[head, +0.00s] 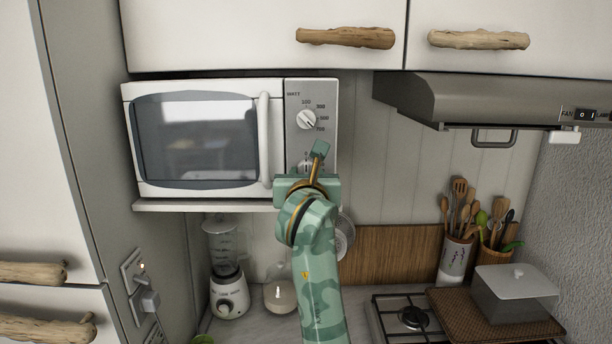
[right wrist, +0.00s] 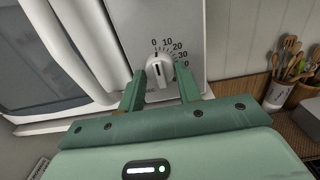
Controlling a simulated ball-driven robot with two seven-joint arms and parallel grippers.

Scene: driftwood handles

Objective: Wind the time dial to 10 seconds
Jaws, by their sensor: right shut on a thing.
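The time dial (right wrist: 159,70) is a pale round knob with a raised grip on the lower part of the microwave's control panel. Numbers from 0 through 10, 20 and 30 run around its top and right. Its dark mark points upward, near the 0 end of the scale; the exact reading is hard to tell. My right gripper (right wrist: 160,84) has a green finger on each side of the dial and is shut on it. In the head view my right gripper (head: 312,160) hides most of the dial. My left gripper is not in view.
The white microwave (head: 272,185) stands on a shelf, its door closed, with a watt dial (head: 306,119) above the gripper. A range hood (head: 450,102) juts out at the right. A blender (head: 229,290) and a jar (head: 279,297) stand below, left of my arm.

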